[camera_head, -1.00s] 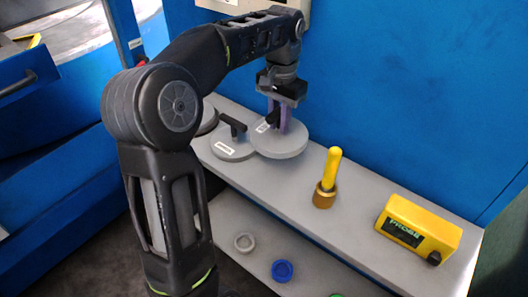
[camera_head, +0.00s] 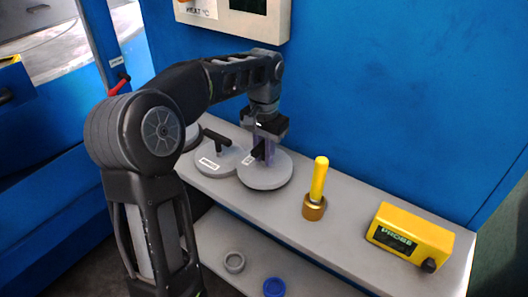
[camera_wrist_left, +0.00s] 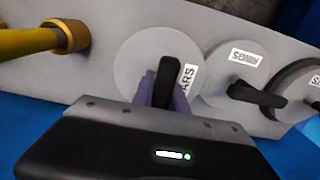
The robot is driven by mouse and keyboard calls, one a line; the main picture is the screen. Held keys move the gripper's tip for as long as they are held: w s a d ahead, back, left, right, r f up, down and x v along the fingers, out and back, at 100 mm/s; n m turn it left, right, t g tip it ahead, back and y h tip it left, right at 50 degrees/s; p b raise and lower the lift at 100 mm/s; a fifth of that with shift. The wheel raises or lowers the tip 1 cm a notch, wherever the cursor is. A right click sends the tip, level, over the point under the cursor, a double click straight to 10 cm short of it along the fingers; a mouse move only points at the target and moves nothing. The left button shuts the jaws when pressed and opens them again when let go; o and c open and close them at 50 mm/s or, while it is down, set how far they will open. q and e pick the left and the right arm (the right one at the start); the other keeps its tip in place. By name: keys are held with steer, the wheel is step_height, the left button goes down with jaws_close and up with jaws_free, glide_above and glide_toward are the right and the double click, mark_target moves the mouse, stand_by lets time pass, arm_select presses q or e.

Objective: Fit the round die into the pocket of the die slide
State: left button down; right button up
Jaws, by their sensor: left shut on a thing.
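My left gripper (camera_head: 262,154) points down and is shut on the black handle of a round grey die (camera_head: 268,177). The die is at the shelf top, left of the middle; I cannot tell whether it touches the shelf. In the left wrist view the purple fingers (camera_wrist_left: 163,92) close around the handle of this die (camera_wrist_left: 135,62), whose white label reads in part "ARS". Beside it lies another round grey die (camera_head: 213,166) with a black handle and a white label. A third grey disc (camera_head: 192,137) is partly hidden by my arm. No die slide pocket shows. My right gripper is not in view.
A yellow rod in a brass holder (camera_head: 314,207) stands right of the held die. A yellow probe box (camera_head: 408,239) lies farther right. A blue wall (camera_head: 400,110) rises behind.

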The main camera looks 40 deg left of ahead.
arm_select(q)
steer(key=shift+f, duration=1.55)
steer(key=shift+f, duration=0.1)
steer(key=c, duration=1.3)
jaws_free()
steer(key=shift+f, duration=0.15)
